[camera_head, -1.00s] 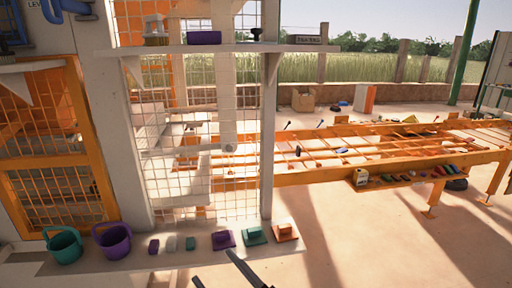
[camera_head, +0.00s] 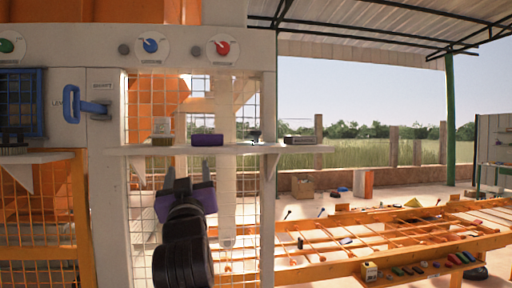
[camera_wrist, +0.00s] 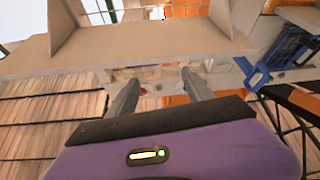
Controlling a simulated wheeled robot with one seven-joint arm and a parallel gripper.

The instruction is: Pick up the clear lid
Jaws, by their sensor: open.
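I cannot make out a clear lid for certain in either view. A small dark knob (camera_head: 255,135) stands on the upper shelf (camera_head: 230,149); I cannot tell whether a clear part belongs to it. My gripper (camera_head: 184,178) is raised in front of the wire mesh, below that shelf and left of the knob, pointing away from the camera. In the wrist view, my gripper's fingers (camera_wrist: 161,92) are apart with nothing held between them. A pale shelf and bracket lie above and beyond the fingertips there.
The upper shelf also holds a brush (camera_head: 161,130), a purple block (camera_head: 207,140) and a small sign box (camera_head: 299,140). A blue lever (camera_head: 85,103) sticks out on the left panel. An orange slatted table (camera_head: 400,240) stands to the right.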

